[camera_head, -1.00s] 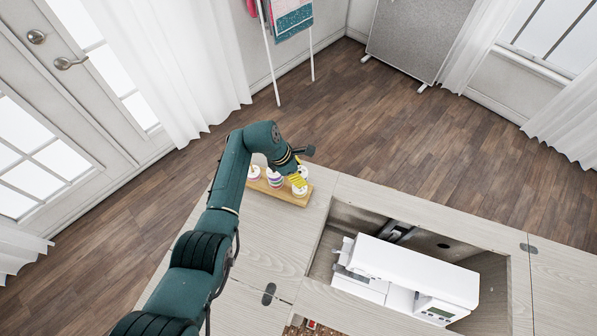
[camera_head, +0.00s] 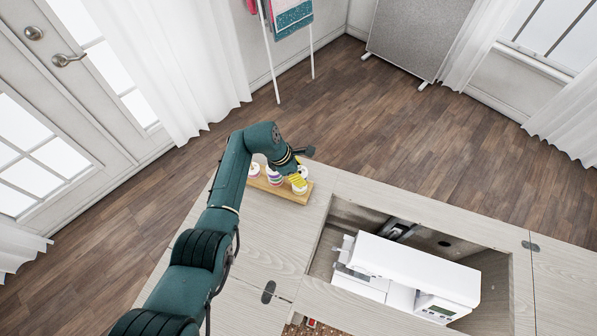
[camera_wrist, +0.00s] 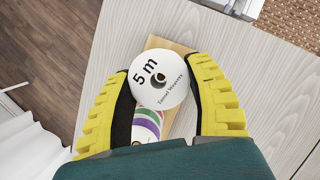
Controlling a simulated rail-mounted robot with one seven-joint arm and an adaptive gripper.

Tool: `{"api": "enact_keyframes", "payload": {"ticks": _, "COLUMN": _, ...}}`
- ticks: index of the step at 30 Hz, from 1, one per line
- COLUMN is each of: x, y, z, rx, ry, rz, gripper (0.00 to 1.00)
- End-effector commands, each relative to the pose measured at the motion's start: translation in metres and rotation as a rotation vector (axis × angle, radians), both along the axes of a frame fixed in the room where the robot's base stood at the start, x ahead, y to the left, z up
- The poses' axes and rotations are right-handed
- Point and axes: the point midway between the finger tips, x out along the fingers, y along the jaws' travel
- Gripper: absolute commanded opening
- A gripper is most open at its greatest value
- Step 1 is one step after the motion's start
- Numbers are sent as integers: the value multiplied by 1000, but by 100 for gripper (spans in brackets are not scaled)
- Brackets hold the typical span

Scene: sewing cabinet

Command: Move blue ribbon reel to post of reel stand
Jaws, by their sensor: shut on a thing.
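My gripper (camera_wrist: 165,100) has its yellow fingers on both sides of a white-faced reel marked "5 m" (camera_wrist: 150,97) and is shut on it. I take it for the blue ribbon reel; its ribbon colour is hidden. In the head view my gripper (camera_head: 299,184) is over the right end of the wooden reel stand (camera_head: 288,196). The stand's board also shows beyond the reel in the wrist view (camera_wrist: 154,43). I cannot tell whether a post is inside the reel's centre hole or whether the reel touches the stand.
A reel with purple and green bands (camera_wrist: 147,124) is close beside the held reel. Other reels (camera_head: 274,175) are on the stand's left part. A white sewing machine (camera_head: 415,270) sits in the cabinet opening at right. The pale cabinet top (camera_head: 270,235) is clear before the stand.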

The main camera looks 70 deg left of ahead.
Motion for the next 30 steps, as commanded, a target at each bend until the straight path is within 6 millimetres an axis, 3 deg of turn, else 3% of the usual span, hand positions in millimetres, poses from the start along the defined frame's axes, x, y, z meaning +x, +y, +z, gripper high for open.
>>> {"api": "enact_keyframes", "payload": {"ticks": 22, "x": 0, "y": 0, "z": -15, "rx": 0, "ry": 0, "rz": 0, "gripper": 27}}
{"api": "enact_keyframes", "payload": {"ticks": 23, "x": 0, "y": 0, "z": -14, "rx": 0, "ry": 0, "rz": 0, "gripper": 59}}
{"api": "enact_keyframes", "payload": {"ticks": 24, "x": 0, "y": 0, "z": -14, "rx": 0, "ry": 0, "rz": 0, "gripper": 66}}
{"api": "enact_keyframes", "payload": {"ticks": 27, "x": 0, "y": 0, "z": -14, "rx": 0, "ry": 0, "rz": 0, "gripper": 85}}
{"api": "enact_keyframes", "payload": {"ticks": 30, "x": 0, "y": 0, "z": -15, "rx": 0, "ry": 0, "rz": 0, "gripper": 85}}
